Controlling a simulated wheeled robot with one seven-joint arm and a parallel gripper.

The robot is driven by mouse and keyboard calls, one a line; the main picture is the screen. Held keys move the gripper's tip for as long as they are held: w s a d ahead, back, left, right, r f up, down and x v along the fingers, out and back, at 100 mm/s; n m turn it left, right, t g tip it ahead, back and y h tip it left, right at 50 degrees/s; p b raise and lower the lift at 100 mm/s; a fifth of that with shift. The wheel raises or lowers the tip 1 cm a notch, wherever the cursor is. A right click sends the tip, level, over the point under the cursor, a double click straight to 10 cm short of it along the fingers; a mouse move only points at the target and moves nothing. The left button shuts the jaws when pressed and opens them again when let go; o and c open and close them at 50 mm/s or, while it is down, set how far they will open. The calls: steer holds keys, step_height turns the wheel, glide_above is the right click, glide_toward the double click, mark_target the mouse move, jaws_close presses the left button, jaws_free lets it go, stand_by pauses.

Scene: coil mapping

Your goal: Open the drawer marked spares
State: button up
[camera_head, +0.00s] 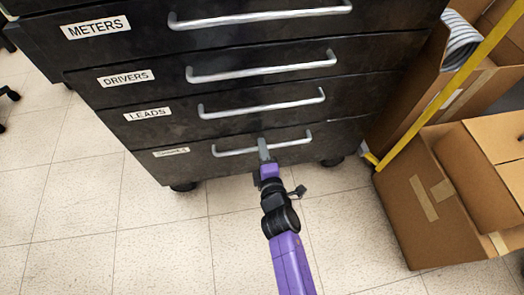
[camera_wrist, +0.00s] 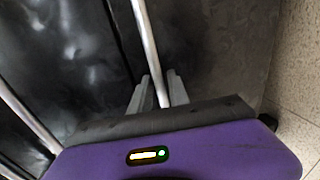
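A black drawer cabinet has stacked drawers with white labels. The bottom drawer (camera_head: 200,165) carries a small label (camera_head: 171,152) that is too small and skewed to read; the drawer looks closed. Its silver bar handle (camera_head: 292,142) also shows in the wrist view (camera_wrist: 147,38). My gripper (camera_head: 263,147) is at the middle of this handle. In the wrist view, my gripper's fingers (camera_wrist: 159,78) stand on either side of the bar, with a narrow gap showing, so it looks open around the handle. Whether a finger touches the bar I cannot tell.
Above are drawers marked METERS (camera_head: 130,45), DRIVERS (camera_head: 165,87) and LEADS (camera_head: 175,125), all looking closed. Cardboard boxes (camera_head: 425,215) and a yellow pole (camera_head: 440,95) stand close at the right. The tiled floor (camera_head: 120,235) in front and left is clear.

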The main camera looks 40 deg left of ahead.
steer(key=shift+w+a, duration=0.15)
steer(key=shift+a, duration=0.1)
jaws_close()
stand_by(1.4)
